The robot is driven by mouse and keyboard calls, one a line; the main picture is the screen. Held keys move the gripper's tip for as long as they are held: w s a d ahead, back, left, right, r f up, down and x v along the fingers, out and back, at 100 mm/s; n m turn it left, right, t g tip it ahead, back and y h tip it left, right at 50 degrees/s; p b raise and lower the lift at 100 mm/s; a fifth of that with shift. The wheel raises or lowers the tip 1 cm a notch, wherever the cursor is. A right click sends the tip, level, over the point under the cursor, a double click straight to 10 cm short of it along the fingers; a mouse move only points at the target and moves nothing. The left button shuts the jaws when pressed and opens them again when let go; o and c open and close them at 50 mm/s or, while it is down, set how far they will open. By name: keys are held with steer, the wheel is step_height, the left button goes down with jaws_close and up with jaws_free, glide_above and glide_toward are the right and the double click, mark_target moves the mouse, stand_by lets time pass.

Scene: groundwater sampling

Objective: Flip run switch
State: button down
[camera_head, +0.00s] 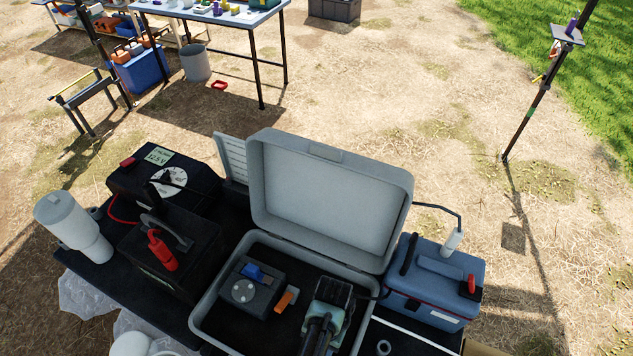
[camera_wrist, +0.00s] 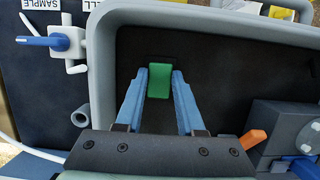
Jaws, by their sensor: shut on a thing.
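My gripper (camera_wrist: 160,74) is over the open grey case (camera_head: 207,314). In the wrist view its two blue fingers close on the sides of a small green block (camera_wrist: 159,83) above or on the case's dark floor; I cannot tell which. A dark grey box (camera_head: 247,287) with a round light dial and a blue part sits in the case, left of my gripper. An orange lever (camera_head: 287,298) stands at that box's side, apart from the fingers; it also shows in the wrist view (camera_wrist: 252,139). No label shows which piece is the run switch. My wrist hides the fingertips in the head view.
The raised case lid (camera_head: 330,200) stands behind. A blue cooler (camera_head: 438,275) is close on the right. Black boxes (camera_head: 165,185) and a white bottle (camera_head: 72,226) are on the left.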

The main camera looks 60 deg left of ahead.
steer(key=shift+w+g+h+b, duration=0.1)
steer(key=shift+g+h+b, duration=0.3)
steer(key=shift+g+b, duration=0.15)
steer(key=c, duration=0.5)
jaws_free()
steer(key=shift+w+a+r, duration=0.1)
steer(key=p+v, duration=0.2)
steer(key=v, duration=1)
steer(key=shift+r, duration=0.35)
